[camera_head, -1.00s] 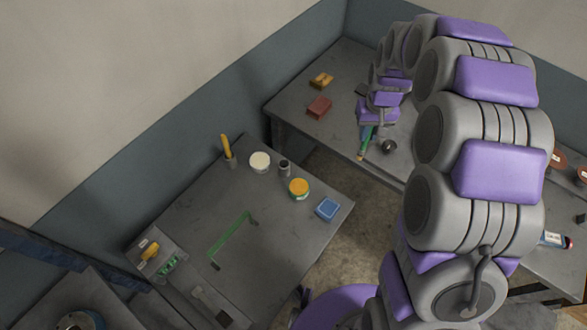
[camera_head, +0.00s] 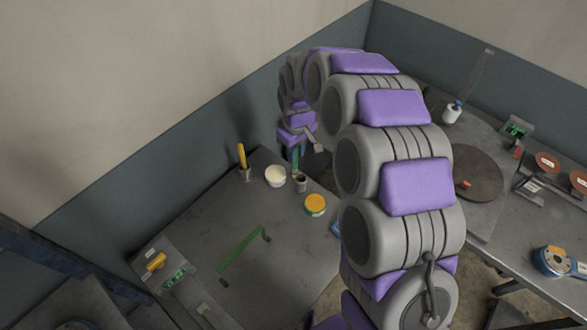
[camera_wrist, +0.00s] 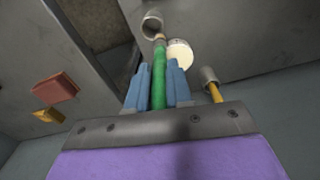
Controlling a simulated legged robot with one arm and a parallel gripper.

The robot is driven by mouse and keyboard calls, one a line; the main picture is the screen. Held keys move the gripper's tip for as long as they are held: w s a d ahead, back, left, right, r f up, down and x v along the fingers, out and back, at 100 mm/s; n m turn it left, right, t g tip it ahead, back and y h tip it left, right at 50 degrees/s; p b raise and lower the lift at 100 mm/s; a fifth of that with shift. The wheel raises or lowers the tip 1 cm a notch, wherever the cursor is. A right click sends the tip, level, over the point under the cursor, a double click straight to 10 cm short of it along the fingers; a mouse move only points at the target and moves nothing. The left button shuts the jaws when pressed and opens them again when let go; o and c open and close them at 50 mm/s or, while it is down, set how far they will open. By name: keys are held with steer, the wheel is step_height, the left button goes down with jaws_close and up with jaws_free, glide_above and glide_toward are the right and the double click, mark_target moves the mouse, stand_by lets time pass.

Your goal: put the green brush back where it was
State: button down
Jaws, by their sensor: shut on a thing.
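My gripper (camera_head: 296,153) is shut on the green brush (camera_wrist: 160,88), between its blue fingers in the wrist view. In the head view the brush (camera_head: 295,166) hangs below the gripper, close to a small grey cup (camera_head: 301,184) at the back of the near table. In the wrist view the brush's tip points toward the cup (camera_wrist: 152,24). I cannot tell whether the tip is inside it or above it. A second grey cup (camera_head: 245,174) holds a yellow-handled tool (camera_head: 241,156) upright.
A white-lidded tub (camera_head: 275,176) and an orange-lidded tub (camera_head: 315,205) stand near the cup. A green bracket-like bar (camera_head: 243,257) lies on the near table (camera_head: 270,290). The red block (camera_wrist: 53,89) and yellow block (camera_wrist: 48,115) sit on another table.

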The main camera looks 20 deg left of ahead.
steer(key=f, duration=0.3)
steer(key=d+f+b, duration=0.1)
steer(key=f, duration=0.1)
steer(key=shift+d+f, duration=0.1)
steer(key=shift+f, duration=0.3)
steer(key=c, duration=1.4)
jaws_free()
steer(key=shift+d, duration=0.2)
steer(key=o, duration=0.4)
steer(key=shift+d+r, duration=0.15)
steer(key=shift+d, duration=0.35)
steer(key=shift+c, duration=0.2)
step_height(320, 180, up, 12)
steer(key=p, duration=0.3)
steer(key=s+d+r+m, duration=0.2)
steer(key=s+d+r, duration=0.25)
steer(key=d, duration=0.45)
steer(key=s+d+r+m+g, duration=0.1)
steer(key=s+d+r+m, duration=0.3)
steer(key=s+d, duration=0.6)
steer(key=s+d+m, duration=0.2)
steer(key=s+d, duration=0.3)
steer(key=s, duration=0.4)
steer(key=s+d+m+g, duration=0.1)
steer(key=s+d+m, duration=0.2)
steer(key=s+d, duration=0.3)
steer(key=s, duration=0.4)
steer(key=shift+r+m, duration=0.25)
steer(key=shift+m, duration=0.05)
